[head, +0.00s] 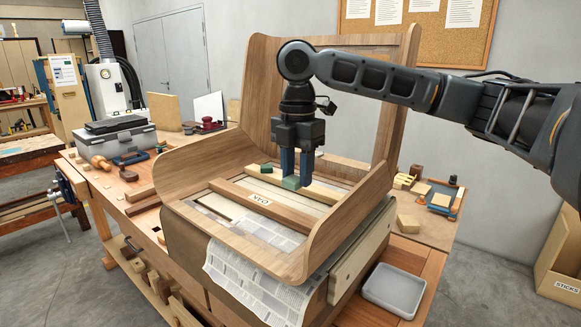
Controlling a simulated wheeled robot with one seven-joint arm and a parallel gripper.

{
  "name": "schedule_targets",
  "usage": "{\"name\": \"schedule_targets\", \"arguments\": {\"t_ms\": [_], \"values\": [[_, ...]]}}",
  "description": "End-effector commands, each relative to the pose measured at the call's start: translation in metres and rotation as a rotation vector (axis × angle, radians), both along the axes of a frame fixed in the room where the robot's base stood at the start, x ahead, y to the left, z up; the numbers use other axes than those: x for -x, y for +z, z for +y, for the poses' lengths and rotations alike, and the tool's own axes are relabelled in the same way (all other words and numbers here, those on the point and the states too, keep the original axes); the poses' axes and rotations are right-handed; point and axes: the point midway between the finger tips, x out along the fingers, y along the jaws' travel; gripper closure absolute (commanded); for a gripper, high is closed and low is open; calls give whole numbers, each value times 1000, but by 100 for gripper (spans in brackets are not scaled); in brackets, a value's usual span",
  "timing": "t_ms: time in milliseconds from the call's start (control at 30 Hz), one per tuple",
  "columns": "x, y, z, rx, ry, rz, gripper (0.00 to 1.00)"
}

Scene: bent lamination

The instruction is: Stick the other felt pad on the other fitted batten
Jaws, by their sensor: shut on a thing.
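My gripper (297,178) points down inside the bent wooden frame, its blue fingers shut on a small green felt pad (291,184). The held pad is low, close to the front batten (285,212); I cannot tell whether it touches. Another green piece (267,169), apparently the other felt pad, lies further back on the left.
The curved wooden frame (180,178) has high sides and a tall back around my gripper. Newspaper (245,283) hangs over the front. A grey tray (394,289) stands at the right front. Wood blocks (408,224) and small tools lie right; a toolbox (115,137) stands left.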

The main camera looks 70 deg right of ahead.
Motion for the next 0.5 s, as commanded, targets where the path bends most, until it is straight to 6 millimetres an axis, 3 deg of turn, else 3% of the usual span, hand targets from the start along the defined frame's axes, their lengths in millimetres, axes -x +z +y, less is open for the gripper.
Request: {"name": "schedule_targets", "arguments": {"t_ms": [500], "values": [[0,-39,0,1,0,1,80]]}}
